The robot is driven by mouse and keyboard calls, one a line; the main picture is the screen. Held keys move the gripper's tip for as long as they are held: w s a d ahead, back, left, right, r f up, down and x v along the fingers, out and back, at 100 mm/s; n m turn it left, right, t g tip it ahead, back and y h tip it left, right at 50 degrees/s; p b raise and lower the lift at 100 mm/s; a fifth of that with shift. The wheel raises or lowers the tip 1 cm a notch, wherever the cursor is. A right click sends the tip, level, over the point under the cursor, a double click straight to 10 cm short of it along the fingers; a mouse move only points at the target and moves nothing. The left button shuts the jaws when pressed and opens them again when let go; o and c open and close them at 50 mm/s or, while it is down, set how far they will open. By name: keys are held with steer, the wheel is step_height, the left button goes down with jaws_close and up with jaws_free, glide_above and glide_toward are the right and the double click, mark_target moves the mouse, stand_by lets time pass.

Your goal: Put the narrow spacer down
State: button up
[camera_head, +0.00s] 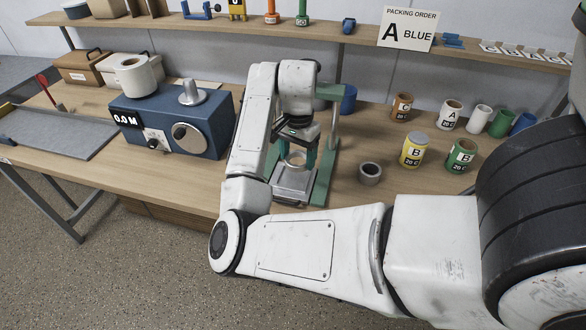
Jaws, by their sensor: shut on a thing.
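My gripper (292,160) points down over a green-framed stand (323,180) with a grey metal block (294,184) on its base. It is shut on a small pale ring (295,158), which appears to be the narrow spacer. The ring is just above or at the metal block; I cannot tell whether they touch. My wrist and fingers hide part of the ring and the stand. A short dark grey ring (370,173) stands alone on the table, right of the stand.
A blue instrument (172,125) with a dial stands left of my arm. Labelled yellow (413,150) and green (461,156) cylinders stand at right, with several others behind. A shelf (330,38) runs along the back. Bare table (345,205) lies near the front edge.

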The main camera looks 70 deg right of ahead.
glide_above(293, 178)
step_height(293, 178, down, 6)
steer(key=shift+r+p, duration=0.2)
steer(key=shift+p, duration=0.1)
step_height(293, 178, down, 3)
steer(key=shift+d+r+p, duration=0.1)
steer(key=shift+p, duration=0.4)
steer(key=shift+f, duration=0.25)
steer(key=shift+f, duration=0.6)
